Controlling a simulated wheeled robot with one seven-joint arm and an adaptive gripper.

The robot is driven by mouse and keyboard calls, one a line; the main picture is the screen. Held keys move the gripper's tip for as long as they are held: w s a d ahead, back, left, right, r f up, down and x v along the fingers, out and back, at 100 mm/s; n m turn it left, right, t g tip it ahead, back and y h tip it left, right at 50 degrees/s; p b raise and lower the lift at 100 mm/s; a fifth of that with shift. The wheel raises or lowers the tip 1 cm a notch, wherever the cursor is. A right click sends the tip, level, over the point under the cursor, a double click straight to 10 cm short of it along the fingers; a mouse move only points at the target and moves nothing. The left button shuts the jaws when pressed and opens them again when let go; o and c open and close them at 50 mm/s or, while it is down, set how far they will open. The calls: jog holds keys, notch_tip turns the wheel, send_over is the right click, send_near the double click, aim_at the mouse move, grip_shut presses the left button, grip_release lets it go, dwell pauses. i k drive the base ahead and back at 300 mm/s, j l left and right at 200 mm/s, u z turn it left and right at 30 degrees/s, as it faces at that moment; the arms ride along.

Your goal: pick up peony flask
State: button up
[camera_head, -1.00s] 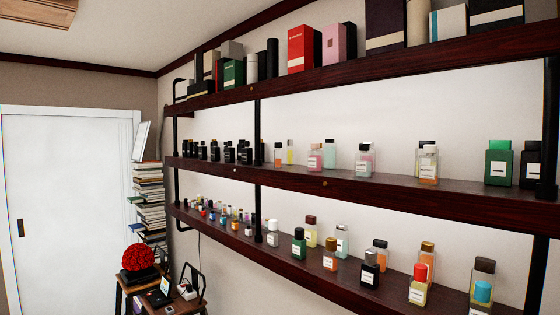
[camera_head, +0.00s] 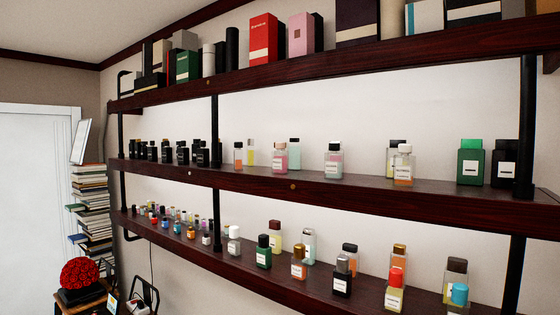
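Bottles stand upright on the middle and lower shelves in the head view. I cannot read a label that says peony. A pink bottle with a pale cap (camera_head: 280,158) stands on the middle shelf, left of centre. A second bottle with pink and greenish glass (camera_head: 334,162) stands to its right, apart from it. Either could be the peony flask; I cannot tell which. My gripper is not in view.
Dark wood shelves (camera_head: 320,196) run along the wall on black pipes (camera_head: 215,120). Boxes, including a red box (camera_head: 264,42), fill the top shelf. Book stacks (camera_head: 91,205) and a small table with red flowers (camera_head: 80,274) stand at left.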

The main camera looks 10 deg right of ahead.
aim_at(280, 158)
jog(key=i+j+z, duration=0.35)
jog(key=j, duration=0.25)
jog(key=i+j+z, duration=0.35)
jog(key=j, duration=0.35)
jog(key=i+j+z, duration=0.15)
jog(key=j, duration=0.25)
jog(key=i+l, duration=0.05)
